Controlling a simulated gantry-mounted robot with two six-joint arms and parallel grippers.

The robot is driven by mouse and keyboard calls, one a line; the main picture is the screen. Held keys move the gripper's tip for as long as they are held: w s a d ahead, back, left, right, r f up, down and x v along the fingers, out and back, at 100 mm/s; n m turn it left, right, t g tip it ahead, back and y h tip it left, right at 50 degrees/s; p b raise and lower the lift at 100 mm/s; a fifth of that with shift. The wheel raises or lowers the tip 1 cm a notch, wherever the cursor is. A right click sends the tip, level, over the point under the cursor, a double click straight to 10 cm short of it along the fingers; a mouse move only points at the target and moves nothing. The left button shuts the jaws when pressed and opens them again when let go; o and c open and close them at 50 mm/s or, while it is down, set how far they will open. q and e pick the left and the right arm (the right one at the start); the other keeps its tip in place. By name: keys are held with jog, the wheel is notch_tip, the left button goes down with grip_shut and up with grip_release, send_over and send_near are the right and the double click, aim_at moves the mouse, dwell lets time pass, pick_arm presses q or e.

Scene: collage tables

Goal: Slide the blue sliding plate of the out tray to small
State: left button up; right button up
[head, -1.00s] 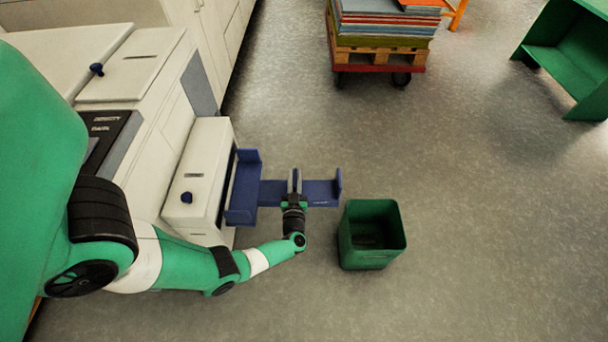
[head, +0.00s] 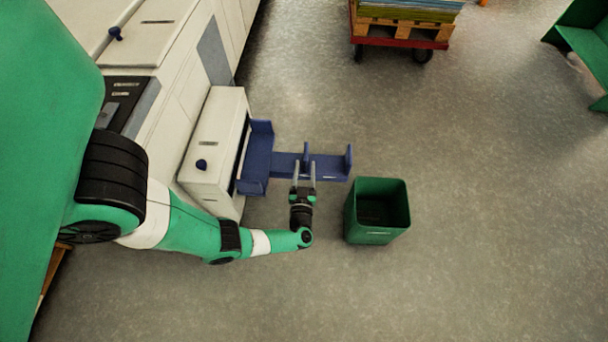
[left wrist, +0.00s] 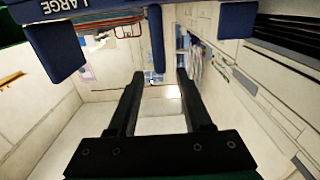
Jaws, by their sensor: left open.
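The blue out tray (head: 327,167) juts out from the white machine in the head view, with an upright end piece at its right end. The blue sliding plate (head: 306,152) stands upright about midway along the narrow part. My left gripper (head: 304,165) is open and empty, its two fingers pointing at the plate from the near side. In the left wrist view the plate (left wrist: 156,38) shows ahead of the open fingers (left wrist: 157,77), roughly centred between them. The tray's word LARGE (left wrist: 98,5) shows at the upper left there. The word small is not visible. My right gripper is not in view.
A green bin (head: 372,237) stands on the floor right of my left gripper. The white machine (head: 217,130) is to the left. A pallet cart (head: 400,35) stands at the top and green furniture (head: 583,45) at the upper right. The floor between is clear.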

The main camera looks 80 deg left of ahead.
pick_arm(q)
jog(key=v, duration=0.4)
jog(key=shift+s+d, duration=0.15)
jog(key=shift+d, duration=0.25)
jog(key=shift+p, duration=0.3)
